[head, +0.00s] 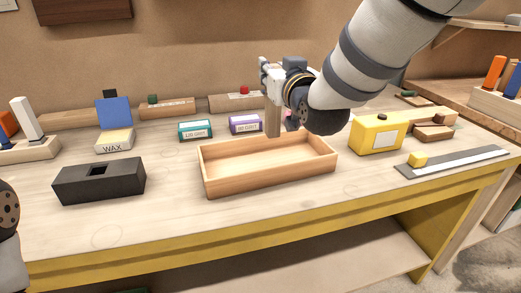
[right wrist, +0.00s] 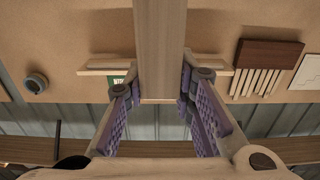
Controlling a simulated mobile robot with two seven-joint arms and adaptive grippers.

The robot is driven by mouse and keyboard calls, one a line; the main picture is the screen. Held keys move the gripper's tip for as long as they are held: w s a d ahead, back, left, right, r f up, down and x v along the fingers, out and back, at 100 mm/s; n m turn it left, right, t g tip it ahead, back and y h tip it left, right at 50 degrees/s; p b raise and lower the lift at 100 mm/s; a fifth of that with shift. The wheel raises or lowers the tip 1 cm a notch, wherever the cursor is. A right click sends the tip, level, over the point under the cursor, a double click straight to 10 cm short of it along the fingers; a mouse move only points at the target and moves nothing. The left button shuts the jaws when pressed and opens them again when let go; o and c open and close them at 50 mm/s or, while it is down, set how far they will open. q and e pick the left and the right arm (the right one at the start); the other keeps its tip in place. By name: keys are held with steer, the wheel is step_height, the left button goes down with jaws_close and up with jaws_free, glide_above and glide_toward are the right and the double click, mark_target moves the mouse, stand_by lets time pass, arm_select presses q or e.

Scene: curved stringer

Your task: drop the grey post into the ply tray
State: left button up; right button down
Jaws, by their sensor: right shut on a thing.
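The ply tray (head: 205,180) is an open, empty, light wooden box in the middle of the bench. My right gripper (head: 272,78) is above and behind its far side, shut on an upright tan, wood-coloured post (head: 273,118). The post's lower end appears near the tray's far rim; I cannot tell whether it is over the tray or behind it. In the right wrist view the post (right wrist: 160,45) runs between the purple finger pads of the right gripper (right wrist: 163,95). A pale grey-white post (head: 25,117) leans in a wooden block at the far left. My left gripper is out of view.
A black block with a square hole (head: 100,182) lies left of the tray. A yellow box (head: 376,134) and a grey strip (head: 450,162) are to the right. The bench front is clear.

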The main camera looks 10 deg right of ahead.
steer(key=shift+s+f, duration=0.2)
steer(key=shift+f, duration=1.2)
steer(key=shift+s+f, duration=0.2)
steer(key=shift+f, duration=1.15)
steer(key=c, duration=1.3)
jaws_free()
steer(key=s, duration=1.2)
steer(key=shift+d, duration=0.25)
